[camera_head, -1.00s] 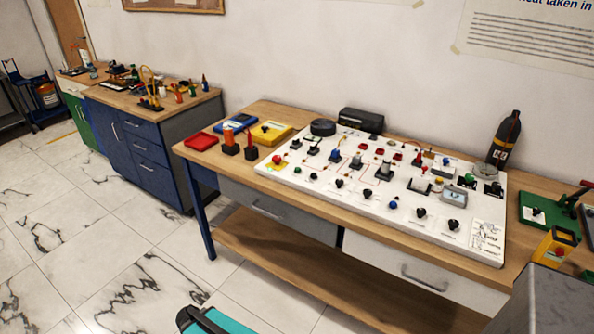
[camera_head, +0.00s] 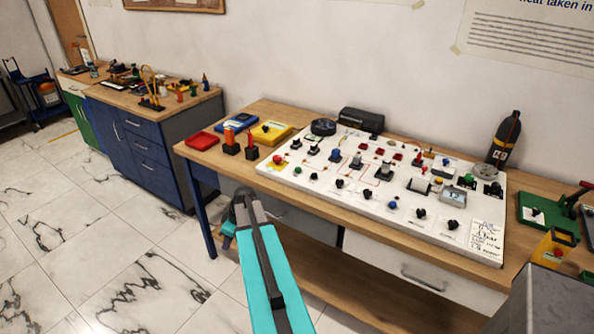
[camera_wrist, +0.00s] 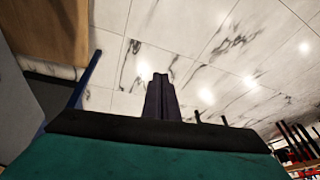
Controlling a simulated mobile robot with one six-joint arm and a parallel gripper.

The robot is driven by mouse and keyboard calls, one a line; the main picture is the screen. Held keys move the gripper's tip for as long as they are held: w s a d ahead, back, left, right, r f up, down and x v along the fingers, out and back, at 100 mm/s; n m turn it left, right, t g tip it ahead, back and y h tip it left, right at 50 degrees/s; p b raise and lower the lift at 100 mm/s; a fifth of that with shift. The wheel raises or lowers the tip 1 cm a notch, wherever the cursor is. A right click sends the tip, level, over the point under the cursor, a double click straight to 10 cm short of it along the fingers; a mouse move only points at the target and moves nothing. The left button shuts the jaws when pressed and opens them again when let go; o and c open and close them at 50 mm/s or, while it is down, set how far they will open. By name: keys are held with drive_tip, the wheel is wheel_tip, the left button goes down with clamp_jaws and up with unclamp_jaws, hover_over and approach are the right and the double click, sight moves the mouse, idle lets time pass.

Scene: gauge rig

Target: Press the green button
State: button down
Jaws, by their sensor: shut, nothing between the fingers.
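The green button (camera_head: 313,175) is a small round knob near the front left of the white panel (camera_head: 470,238) on the wooden bench. Its small size makes detail hard to see. My gripper (camera_wrist: 161,78) shows in the wrist view as two dark fingers closed together, empty, with the marble floor behind them. In the head view my teal arm reaches up in front of the bench, left of centre; its end is short of the panel, and the fingers cannot be made out there. The green button is not seen in the wrist view.
Other knobs, switches and a red-on-yellow stop button (camera_head: 277,161) crowd the panel. Red (camera_head: 201,140) and yellow (camera_head: 271,133) trays lie left of it. A black bottle (camera_head: 504,140) stands behind right. The bench front edge and drawers lie close to my arm.

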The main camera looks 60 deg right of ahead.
drive_tip(key=d+r+t, duration=0.1)
drive_tip(key=d+r, duration=0.4)
drive_tip(key=d, duration=0.1)
drive_tip(key=s+d+r+t+h, duration=0.1)
drive_tip(key=d+r, duration=0.4)
drive_tip(key=d, duration=0.1)
drive_tip(key=s+d+r+n+t+h, duration=0.1)
drive_tip(key=d+r, duration=0.4)
drive_tip(key=d, duration=0.2)
drive_tip(key=shift+s, duration=0.15)
wheel_tip(320, 180, up, 16)
drive_tip(key=f+n+t+h, duration=0.1)
drive_tip(key=n+t+h, duration=0.1)
drive_tip(key=h, duration=0.1)
hover_over(298, 169)
drive_tip(key=s, duration=0.1)
drive_tip(key=shift+d+r+p, duration=0.1)
drive_tip(key=shift+r+p, duration=0.15)
drive_tip(key=shift+p, duration=0.1)
drive_tip(key=shift+f, duration=0.1)
drive_tip(key=shift+f, duration=3.05)
drive_tip(key=shift+f+b, duration=1.3)
drive_tip(key=shift+b, duration=0.2)
